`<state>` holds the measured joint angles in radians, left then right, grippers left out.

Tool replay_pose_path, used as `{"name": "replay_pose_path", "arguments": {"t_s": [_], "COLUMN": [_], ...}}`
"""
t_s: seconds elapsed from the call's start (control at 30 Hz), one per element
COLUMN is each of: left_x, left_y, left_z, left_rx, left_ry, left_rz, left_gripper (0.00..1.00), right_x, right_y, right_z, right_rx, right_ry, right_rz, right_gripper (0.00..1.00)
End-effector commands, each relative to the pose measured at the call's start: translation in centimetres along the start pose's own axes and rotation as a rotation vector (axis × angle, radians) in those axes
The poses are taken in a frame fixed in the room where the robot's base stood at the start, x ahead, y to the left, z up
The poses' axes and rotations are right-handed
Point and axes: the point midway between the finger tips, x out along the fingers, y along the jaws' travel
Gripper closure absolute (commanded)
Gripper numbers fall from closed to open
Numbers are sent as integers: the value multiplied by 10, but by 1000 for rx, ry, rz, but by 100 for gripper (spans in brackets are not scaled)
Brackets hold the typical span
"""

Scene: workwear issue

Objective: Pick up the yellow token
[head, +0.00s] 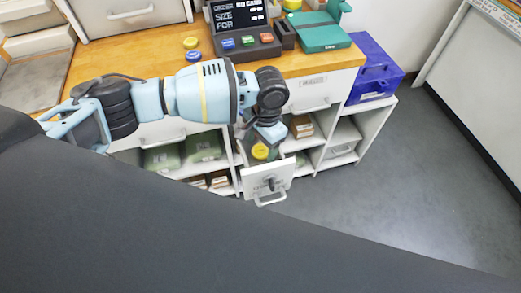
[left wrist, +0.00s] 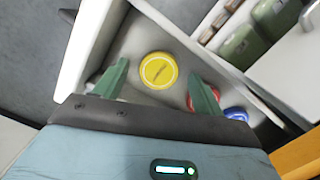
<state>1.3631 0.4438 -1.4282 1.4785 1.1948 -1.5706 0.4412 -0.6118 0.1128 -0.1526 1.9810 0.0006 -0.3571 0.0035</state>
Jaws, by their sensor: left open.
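The yellow token (left wrist: 158,70) is a round disc lying on the floor of an open drawer. It also shows in the head view (head: 260,151), below my left gripper (head: 260,140). In the left wrist view my left gripper (left wrist: 159,73) is open, with its two green fingers on either side of the token and nothing held. The drawer (head: 268,182) is pulled out from under the counter. A red token (left wrist: 190,103) is partly hidden behind the right finger. A blue token (left wrist: 236,114) lies deeper in the drawer. My right gripper is not in view.
Another yellow token (head: 191,43) and a blue token (head: 193,55) are on the wooden counter (head: 165,60), beside a dark terminal (head: 238,42). A teal box (head: 320,37) and a blue toolbox (head: 372,70) stand further right. Floor at the right is clear.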

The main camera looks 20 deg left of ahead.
Motion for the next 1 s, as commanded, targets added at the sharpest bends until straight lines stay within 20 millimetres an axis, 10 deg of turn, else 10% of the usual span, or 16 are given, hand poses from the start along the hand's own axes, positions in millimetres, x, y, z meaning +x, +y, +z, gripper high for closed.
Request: {"name": "replay_pose_path", "arguments": {"t_s": [0.3,0.67,1.0], "left_x": [5,4,-2], "left_y": [0,0,0], "left_z": [0,0,0], "left_rx": [1,1,0], "left_ry": [2,1,3], "left_rz": [0,0,0], "left_gripper": [30,77,78], "right_x": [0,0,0], "right_y": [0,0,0], "right_z": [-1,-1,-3], "right_rx": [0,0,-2], "right_ry": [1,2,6], "right_rz": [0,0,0], "right_gripper": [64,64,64]}}
